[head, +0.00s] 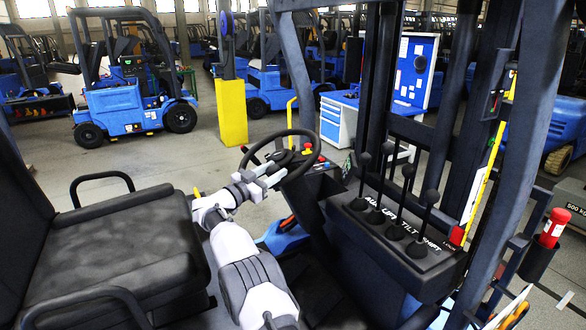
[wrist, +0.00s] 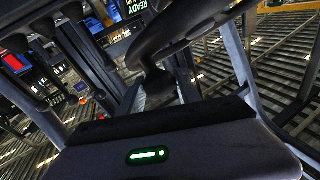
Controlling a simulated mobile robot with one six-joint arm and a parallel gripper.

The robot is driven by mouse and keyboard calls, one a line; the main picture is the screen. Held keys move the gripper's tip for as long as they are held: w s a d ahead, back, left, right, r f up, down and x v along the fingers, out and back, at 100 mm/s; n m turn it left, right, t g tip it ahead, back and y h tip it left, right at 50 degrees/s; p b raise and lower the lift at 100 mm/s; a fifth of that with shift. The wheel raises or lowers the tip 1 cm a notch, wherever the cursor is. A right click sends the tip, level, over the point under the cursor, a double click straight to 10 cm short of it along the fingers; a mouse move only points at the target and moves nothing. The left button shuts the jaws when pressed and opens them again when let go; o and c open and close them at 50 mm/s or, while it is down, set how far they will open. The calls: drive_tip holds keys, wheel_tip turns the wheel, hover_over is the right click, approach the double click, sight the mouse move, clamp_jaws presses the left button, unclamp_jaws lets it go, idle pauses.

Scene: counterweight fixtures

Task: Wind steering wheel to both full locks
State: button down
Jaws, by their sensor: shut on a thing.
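The black steering wheel (head: 285,132) stands on its column in front of the seat, near the middle of the head view. My gripper (head: 270,174) reaches up to it from below left and is shut on the near-left part of the wheel. The fingers partly cover the rim and spokes there, so the exact grip is hard to see. In the wrist view a dark curved part of the steering wheel (wrist: 165,40) runs close above the gripper body.
The black seat (head: 110,250) is at the left. A lever console (head: 405,245) with several black-knobbed levers stands right of the wheel. Dark mast posts rise behind it. A yellow post (head: 232,112) and blue forklifts (head: 125,95) are farther back.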

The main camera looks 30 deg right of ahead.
drive_tip(key=shift+a+r, duration=0.1)
idle(0.4)
drive_tip(key=c, duration=0.9)
unclamp_jaws()
drive_tip(key=shift+w, duration=0.1)
drive_tip(key=shift+o, duration=0.2)
drive_tip(key=v, duration=0.7)
drive_tip(key=shift+a, duration=0.25)
drive_tip(key=shift+c, duration=0.4)
